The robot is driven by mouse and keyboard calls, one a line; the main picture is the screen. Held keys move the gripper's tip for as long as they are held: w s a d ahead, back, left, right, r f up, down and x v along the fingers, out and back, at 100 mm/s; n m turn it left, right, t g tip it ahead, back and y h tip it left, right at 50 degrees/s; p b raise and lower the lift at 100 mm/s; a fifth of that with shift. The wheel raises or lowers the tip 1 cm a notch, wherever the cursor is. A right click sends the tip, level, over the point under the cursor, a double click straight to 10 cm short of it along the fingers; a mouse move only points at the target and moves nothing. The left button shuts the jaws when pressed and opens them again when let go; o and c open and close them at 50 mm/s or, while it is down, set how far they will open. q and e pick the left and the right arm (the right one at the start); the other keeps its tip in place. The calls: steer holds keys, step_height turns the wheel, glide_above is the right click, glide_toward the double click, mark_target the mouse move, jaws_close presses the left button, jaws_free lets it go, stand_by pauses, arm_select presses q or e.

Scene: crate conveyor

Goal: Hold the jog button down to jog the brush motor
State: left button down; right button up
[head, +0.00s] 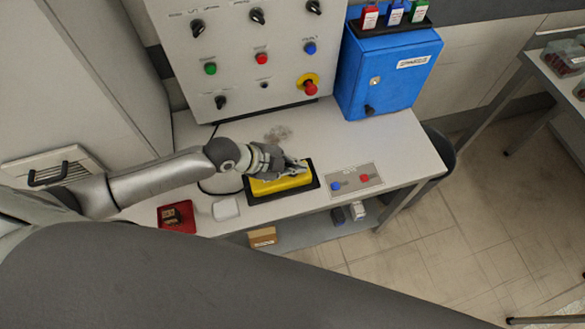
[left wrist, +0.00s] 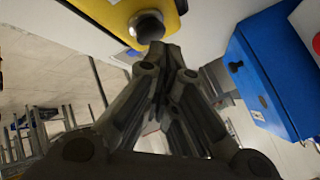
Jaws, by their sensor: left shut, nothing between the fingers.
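A yellow control box (head: 275,187) lies in a black tray (head: 253,199) on the grey bench. My left gripper (head: 302,168) is over its right part, and the gripper and wrist hide much of its top. The shut, empty fingertips of my left gripper (left wrist: 164,50) are right beside this button in that view. I cannot tell whether they touch it or whether it is pressed. No label on it is readable. My right gripper does not show.
Behind stands a control panel (head: 236,40) with knobs and a red stop button (head: 310,88). A blue cabinet (head: 385,65) stands right of it.

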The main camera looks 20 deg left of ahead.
arm_select(q)
steer(key=shift+s+f+b, duration=0.1)
steer(key=shift+f+b, duration=0.3)
steer(key=shift+f, duration=0.1)
stand_by(0.6)
stand_by(2.5)
steer(key=shift+r+p, duration=0.85)
steer(key=shift+r, duration=0.1)
step_height(320, 180, up, 5)
steer(key=p, duration=0.4)
steer(key=shift+f, duration=0.1)
